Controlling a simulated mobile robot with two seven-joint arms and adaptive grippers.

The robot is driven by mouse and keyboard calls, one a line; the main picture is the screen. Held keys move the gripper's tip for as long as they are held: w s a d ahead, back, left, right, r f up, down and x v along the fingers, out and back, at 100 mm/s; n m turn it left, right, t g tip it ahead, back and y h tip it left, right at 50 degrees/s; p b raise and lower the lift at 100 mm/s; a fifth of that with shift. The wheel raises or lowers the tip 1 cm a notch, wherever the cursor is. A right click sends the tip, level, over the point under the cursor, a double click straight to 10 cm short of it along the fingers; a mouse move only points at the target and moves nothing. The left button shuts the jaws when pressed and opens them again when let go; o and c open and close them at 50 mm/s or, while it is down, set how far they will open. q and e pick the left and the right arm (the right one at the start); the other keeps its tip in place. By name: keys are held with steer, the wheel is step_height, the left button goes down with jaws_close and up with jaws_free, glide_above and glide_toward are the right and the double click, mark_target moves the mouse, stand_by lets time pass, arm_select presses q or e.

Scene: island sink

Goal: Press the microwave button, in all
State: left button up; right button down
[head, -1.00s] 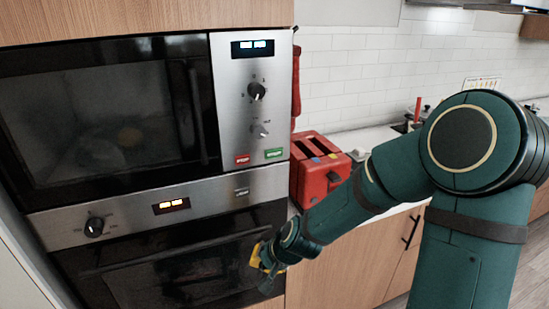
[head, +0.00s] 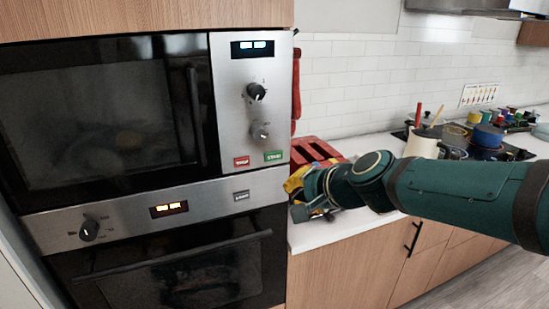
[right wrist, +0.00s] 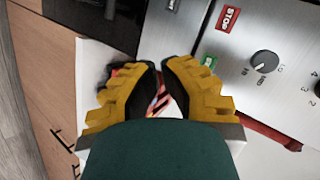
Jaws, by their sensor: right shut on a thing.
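The microwave (head: 100,115) is built in at the left, its door shut. Its steel panel carries a red STOP button (head: 241,161) and a green START button (head: 273,156). The right wrist view also shows STOP (right wrist: 228,19) and START (right wrist: 209,58), past the finger on the right. My right gripper (head: 297,191), with yellow fingers, is a little below and right of START, apart from the panel. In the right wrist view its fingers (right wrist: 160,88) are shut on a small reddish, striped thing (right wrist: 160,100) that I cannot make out. My left gripper is out of view.
The red toaster (head: 318,150) stands behind my right gripper, partly hidden. A red cloth-like thing (head: 297,85) hangs beside the microwave. An oven (head: 180,270) with a long handle is below.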

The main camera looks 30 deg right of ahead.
mark_target(274, 156)
steer(key=shift+w+d+p, duration=0.2)
steer(key=shift+w+p, duration=0.05)
steer(key=shift+w, duration=1.2)
steer(key=shift+w+d+p, duration=0.15)
steer(key=shift+w+p, duration=0.05)
steer(key=shift+w, duration=1.25)
steer(key=shift+w+d+p, duration=0.2)
steer(key=shift+w+p, duration=0.05)
steer(key=shift+w, duration=1.2)
steer(key=c, duration=1.7)
jaws_free()
jaws_close()
steer(key=shift+w, duration=0.45)
